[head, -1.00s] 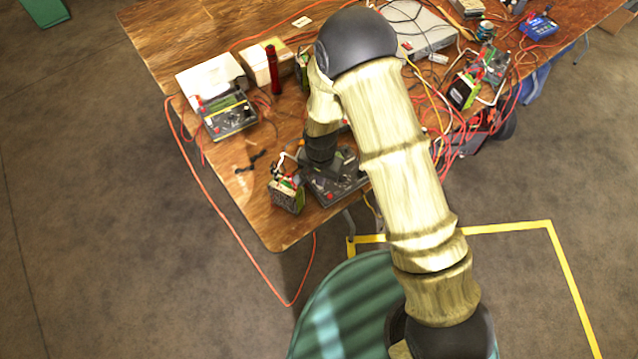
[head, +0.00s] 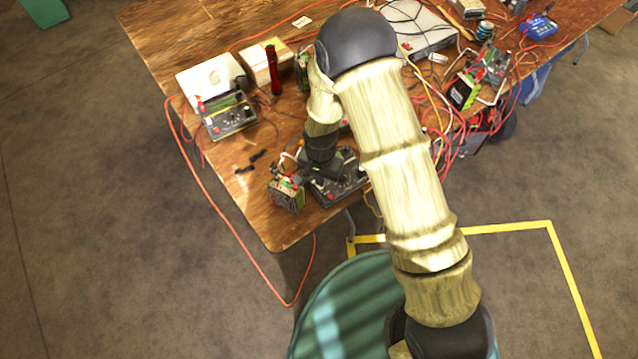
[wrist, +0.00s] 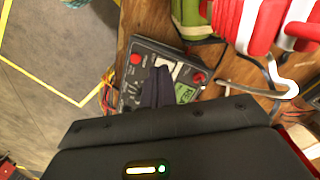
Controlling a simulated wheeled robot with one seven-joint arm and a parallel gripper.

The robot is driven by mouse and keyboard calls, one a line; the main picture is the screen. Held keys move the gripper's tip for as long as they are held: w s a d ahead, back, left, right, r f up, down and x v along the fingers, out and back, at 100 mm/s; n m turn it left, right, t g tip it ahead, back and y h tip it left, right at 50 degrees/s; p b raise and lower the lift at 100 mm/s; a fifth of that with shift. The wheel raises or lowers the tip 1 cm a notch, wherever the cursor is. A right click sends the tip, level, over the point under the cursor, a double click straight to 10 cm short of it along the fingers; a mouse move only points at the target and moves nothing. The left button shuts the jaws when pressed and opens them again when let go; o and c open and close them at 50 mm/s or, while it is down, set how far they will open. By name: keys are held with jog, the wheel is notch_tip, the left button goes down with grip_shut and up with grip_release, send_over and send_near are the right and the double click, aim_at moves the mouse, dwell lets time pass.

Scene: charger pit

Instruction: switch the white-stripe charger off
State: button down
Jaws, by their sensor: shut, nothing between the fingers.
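A dark grey charger (head: 345,188) sits near the table's front corner, partly hidden under my arm. In the wrist view this charger (wrist: 133,85) shows two red terminals, a green display (wrist: 185,93) and a pale patch behind my fingers. I cannot tell clearly whether that patch is a white stripe. My gripper (head: 318,172) is shut and empty, low over this charger. In the wrist view its dark fingertips (wrist: 158,72) overlap the charger's face. I cannot tell whether they touch it, and the switch is not clear.
A green battery pack (head: 287,196) stands close left of the charger. Another charger with yellow edging (head: 230,122) is farther left, by a white box (head: 212,76) and a red cylinder (head: 273,72). A third device (head: 488,68) and tangled cables lie at right. Bare wood (head: 262,215) shows at front left.

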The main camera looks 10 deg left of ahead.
jog(key=shift+f+b, duration=0.7)
jog(key=shift+f, duration=0.3)
dwell(0.7)
jog(key=shift+r, duration=0.15)
jog(key=shift+r+p, duration=2.45)
jog(key=shift+r, duration=0.9)
